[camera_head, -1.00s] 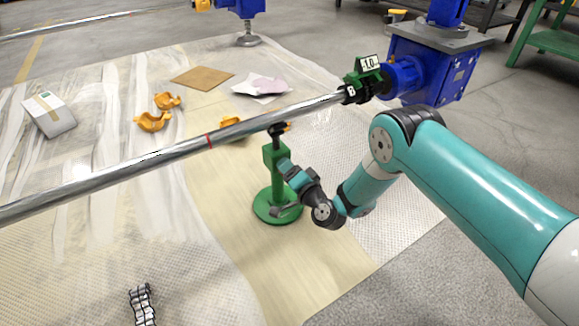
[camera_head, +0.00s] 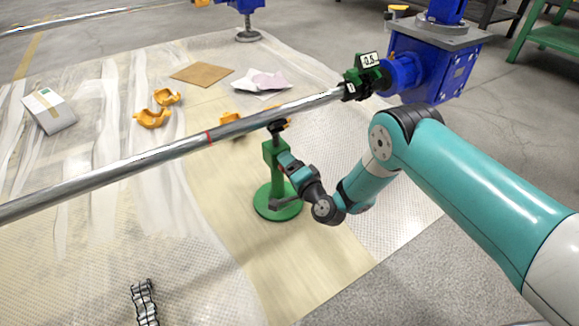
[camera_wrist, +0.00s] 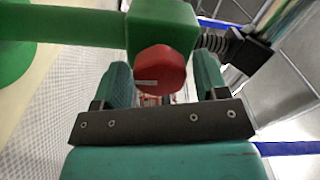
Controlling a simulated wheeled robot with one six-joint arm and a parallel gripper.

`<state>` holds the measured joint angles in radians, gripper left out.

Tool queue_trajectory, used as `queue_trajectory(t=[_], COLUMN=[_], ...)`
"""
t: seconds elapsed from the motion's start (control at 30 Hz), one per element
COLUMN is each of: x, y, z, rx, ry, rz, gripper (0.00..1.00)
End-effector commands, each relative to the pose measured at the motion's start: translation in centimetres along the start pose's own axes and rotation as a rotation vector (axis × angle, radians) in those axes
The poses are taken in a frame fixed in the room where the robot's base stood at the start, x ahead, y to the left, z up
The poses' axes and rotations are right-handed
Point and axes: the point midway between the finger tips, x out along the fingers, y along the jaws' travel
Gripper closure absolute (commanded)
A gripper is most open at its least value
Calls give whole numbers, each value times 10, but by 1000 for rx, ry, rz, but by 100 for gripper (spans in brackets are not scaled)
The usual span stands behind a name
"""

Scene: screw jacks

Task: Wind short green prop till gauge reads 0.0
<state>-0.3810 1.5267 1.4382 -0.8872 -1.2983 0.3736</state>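The short green prop (camera_head: 274,175) stands upright on its round green base (camera_head: 278,206) on the floor covering. Its dark screw top (camera_head: 277,128) is at the underside of the long metal shaft (camera_head: 150,161). The gauge (camera_head: 369,59) is a white label on a green and black clamp near the shaft's right end; it appears to read -0.8, in small print. My gripper (camera_head: 285,165) is at the prop's body. In the wrist view, its two teal fingers (camera_wrist: 162,84) close around the prop's red knob (camera_wrist: 160,70), one on each side. The fingers' contact faces are partly hidden.
A blue machine housing (camera_head: 432,65) stands at the shaft's right end. Orange brackets (camera_head: 152,118), a brown board (camera_head: 202,74), papers (camera_head: 262,81), a white box (camera_head: 48,111) and a dark chain-like piece (camera_head: 144,302) lie on the sheeting.

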Motion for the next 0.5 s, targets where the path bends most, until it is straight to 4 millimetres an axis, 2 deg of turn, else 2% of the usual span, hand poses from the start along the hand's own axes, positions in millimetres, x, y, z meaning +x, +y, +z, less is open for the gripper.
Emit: queue_trajectory(t=[0.33,0.5], x=[-1,-9], y=[0,0], z=[2,2], rx=[0,3], ry=[-4,-7], rz=[1,4], gripper=[26,26])
